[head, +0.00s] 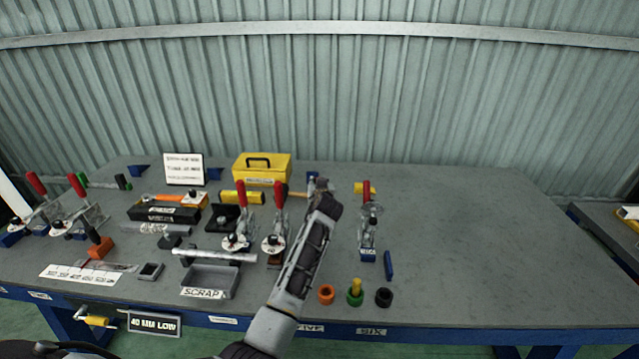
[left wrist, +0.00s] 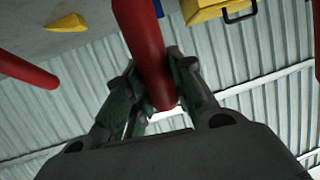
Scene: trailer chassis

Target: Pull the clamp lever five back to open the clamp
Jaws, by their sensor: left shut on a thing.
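My left arm rises from the bottom of the head view, with its gripper (head: 322,186) over the bench between two red clamp levers. In the left wrist view, the fingers (left wrist: 155,100) are shut around a red lever (left wrist: 143,35), whose rounded end shows between them. In the head view this lever and its clamp are hidden behind my gripper and forearm. A label reading FIVE (head: 310,328) is on the bench edge below. The clamp above the SIX label (head: 371,331) has an upright red lever (head: 366,192). My right gripper is not in view.
Another red lever (head: 280,196) stands close left of my forearm. Orange (head: 326,294), green-yellow (head: 355,290) and black (head: 384,297) pieces stand near the front edge. A yellow toolbox (head: 262,170) is behind. A scrap tray (head: 210,282) is left. The bench's right half is clear.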

